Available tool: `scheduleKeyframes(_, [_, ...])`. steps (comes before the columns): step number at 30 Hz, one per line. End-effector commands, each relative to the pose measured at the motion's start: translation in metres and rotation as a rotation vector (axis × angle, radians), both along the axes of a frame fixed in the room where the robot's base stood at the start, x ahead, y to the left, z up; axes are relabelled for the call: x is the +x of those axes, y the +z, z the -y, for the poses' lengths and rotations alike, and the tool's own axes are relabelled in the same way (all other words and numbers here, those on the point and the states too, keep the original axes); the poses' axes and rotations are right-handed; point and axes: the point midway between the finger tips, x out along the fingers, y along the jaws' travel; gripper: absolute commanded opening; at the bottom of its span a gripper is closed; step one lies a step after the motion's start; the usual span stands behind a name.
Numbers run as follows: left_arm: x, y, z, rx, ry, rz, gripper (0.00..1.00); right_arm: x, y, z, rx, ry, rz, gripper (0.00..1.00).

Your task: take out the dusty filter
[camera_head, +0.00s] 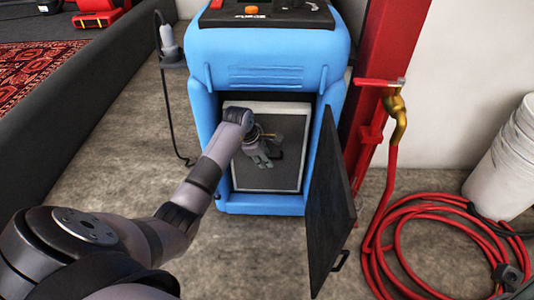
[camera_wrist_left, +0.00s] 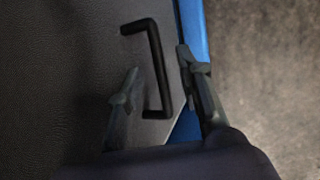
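The dusty filter (camera_head: 245,178) is a grey panel with a pale frame, standing upright inside the open compartment of the blue machine (camera_head: 262,62). Its black handle (camera_wrist_left: 155,70) shows in the left wrist view, and the filter's dark surface (camera_wrist_left: 55,70) fills the left side there. My left gripper (camera_head: 267,158) is in front of the filter, at its handle. In the left wrist view my left gripper (camera_wrist_left: 158,64) is open, with a finger on each side of the handle and visible gaps. Whether the fingers are deep enough around the handle is hard to tell.
The machine's dark door (camera_head: 330,205) hangs open on the right of the compartment. A red hose (camera_head: 440,222) lies coiled on the floor at right, near white buckets (camera_head: 507,165). A red post (camera_head: 385,60) stands behind the door. Concrete floor is clear in front.

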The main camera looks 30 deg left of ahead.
Motion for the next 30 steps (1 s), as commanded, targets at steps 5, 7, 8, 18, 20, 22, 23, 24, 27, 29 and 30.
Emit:
scheduleKeyframes(5, [-0.0006,-0.0032,0.0000,0.000,0.000,-0.002,0.34,-0.0001,-0.0002,-0.0001,0.000,0.000,0.000,0.30])
scheduleKeyframes(7, [-0.0006,-0.0036,-0.0001,-0.001,0.001,-0.002,0.34,-0.0001,-0.0002,-0.0001,0.000,0.000,0.000,0.30])
scheduleKeyframes(8, [-0.0006,-0.0036,-0.0001,-0.001,0.001,-0.002,0.34,0.0000,-0.0001,-0.0001,0.000,0.000,0.000,0.30])
scheduleKeyframes(18, [-0.0005,-0.0035,0.0003,-0.001,0.000,-0.002,0.23,0.0001,0.0001,-0.0001,-0.001,0.000,0.000,0.30])
scheduleKeyframes(20, [-0.0005,-0.0035,0.0004,-0.001,0.000,-0.002,0.19,0.0002,0.0002,-0.0002,-0.001,0.000,0.000,0.30])
scheduleKeyframes(22, [-0.0005,-0.0035,0.0004,-0.001,0.000,-0.002,0.14,0.0002,0.0002,-0.0002,-0.001,0.000,0.000,0.30])
scheduleKeyframes(23, [-0.0005,-0.0035,0.0004,-0.001,0.000,-0.002,0.12,0.0002,0.0002,-0.0002,-0.001,0.000,0.000,0.30])
scheduleKeyframes(24, [-0.0005,-0.0035,0.0004,-0.001,0.000,-0.002,0.10,0.0002,0.0002,-0.0001,-0.001,0.000,0.000,0.30])
scheduleKeyframes(27, [-0.0004,-0.0034,0.0004,-0.001,0.000,-0.002,0.03,0.0003,0.0001,-0.0001,-0.001,0.000,0.000,0.30])
scheduleKeyframes(29, [-0.0004,-0.0034,0.0004,-0.001,0.000,-0.002,0.00,0.0003,0.0001,-0.0001,-0.001,0.000,0.000,0.30])
scheduleKeyframes(30, [-0.0004,-0.0034,0.0004,-0.001,0.000,-0.002,0.00,0.0003,0.0001,-0.0001,-0.001,0.000,0.000,0.30])
